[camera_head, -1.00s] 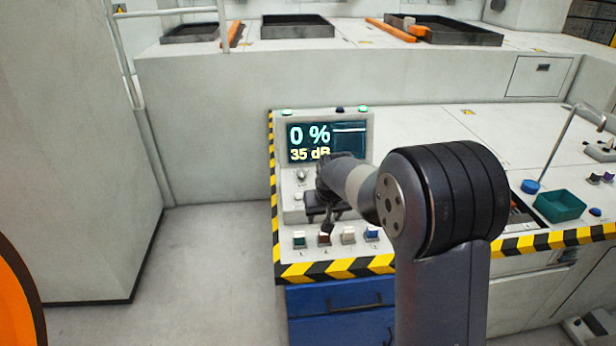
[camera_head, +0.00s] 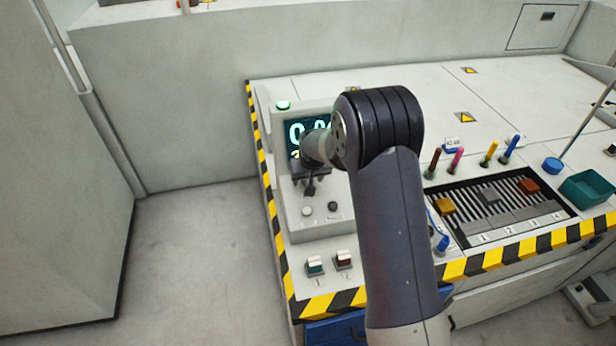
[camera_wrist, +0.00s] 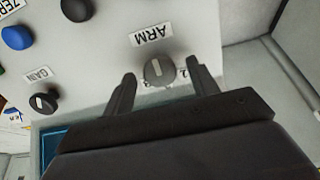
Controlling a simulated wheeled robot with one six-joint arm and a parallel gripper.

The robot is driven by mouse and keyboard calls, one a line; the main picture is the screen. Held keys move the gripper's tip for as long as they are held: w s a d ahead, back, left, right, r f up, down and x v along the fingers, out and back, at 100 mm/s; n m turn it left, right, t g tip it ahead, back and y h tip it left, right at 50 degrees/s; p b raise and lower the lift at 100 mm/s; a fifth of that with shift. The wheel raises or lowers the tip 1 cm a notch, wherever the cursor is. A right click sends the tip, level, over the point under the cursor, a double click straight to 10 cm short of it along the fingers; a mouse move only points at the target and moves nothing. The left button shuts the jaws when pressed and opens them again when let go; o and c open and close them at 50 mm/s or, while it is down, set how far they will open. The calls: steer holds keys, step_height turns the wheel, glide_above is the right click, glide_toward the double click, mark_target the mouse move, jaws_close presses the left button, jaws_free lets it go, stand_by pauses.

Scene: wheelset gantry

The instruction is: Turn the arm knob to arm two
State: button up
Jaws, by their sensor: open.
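The arm knob (camera_wrist: 158,73) is a round grey knob with a light pointer mark, on a pale panel beside a printed "ARM" label (camera_wrist: 151,35). Small numerals show at its edge, partly covered, so I cannot tell which one it points at. My gripper (camera_wrist: 160,70) is open, with one finger on each side of the knob. Gaps show between the fingers and the knob in the wrist view. In the head view my gripper (camera_head: 311,184) is at the console under the screen (camera_head: 296,133), and I cannot make out the arm knob there.
A black gain knob (camera_wrist: 44,102), a blue knob (camera_wrist: 17,37) and another dark knob (camera_wrist: 77,8) share the panel. Two switches (camera_head: 343,259) sit at the bench front. To the right are a slotted tray (camera_head: 470,238), upright coloured markers and a green bin (camera_head: 587,188).

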steer(key=shift+c, duration=0.4)
steer(key=c, duration=0.9)
steer(key=shift+f+b, duration=0.1)
steer(key=shift+b, duration=0.35)
steer(key=shift+m+b, duration=0.65)
steer(key=shift+m, duration=0.15)
steer(key=shift+f+m+b, duration=0.1)
steer(key=shift+m+b, duration=0.95)
steer(key=shift+m, duration=0.15)
steer(key=shift+s+m+b, duration=0.1)
steer(key=shift+m+b, duration=1.1)
steer(key=shift+m, duration=1)
steer(key=shift+r, duration=0.2)
